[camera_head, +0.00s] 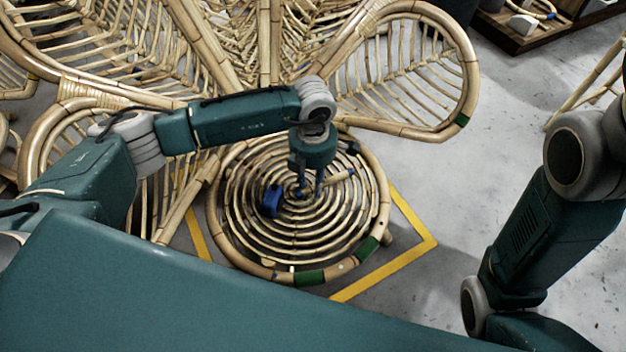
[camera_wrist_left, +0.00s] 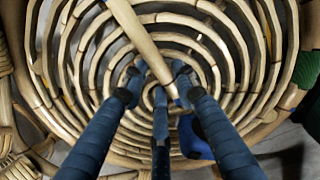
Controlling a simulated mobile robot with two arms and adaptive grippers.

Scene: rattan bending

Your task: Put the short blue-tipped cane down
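My left gripper (camera_head: 308,192) points down over the middle of a round spiral rattan piece (camera_head: 240,238). In the left wrist view its three blue fingers (camera_wrist_left: 159,88) stand apart. My right gripper is out of view.
Large rattan leaf panels (camera_head: 405,75) fan out behind. Yellow floor tape (camera_head: 385,271) borders the spiral at the front right. Grey floor (camera_head: 455,190) is clear to the right.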

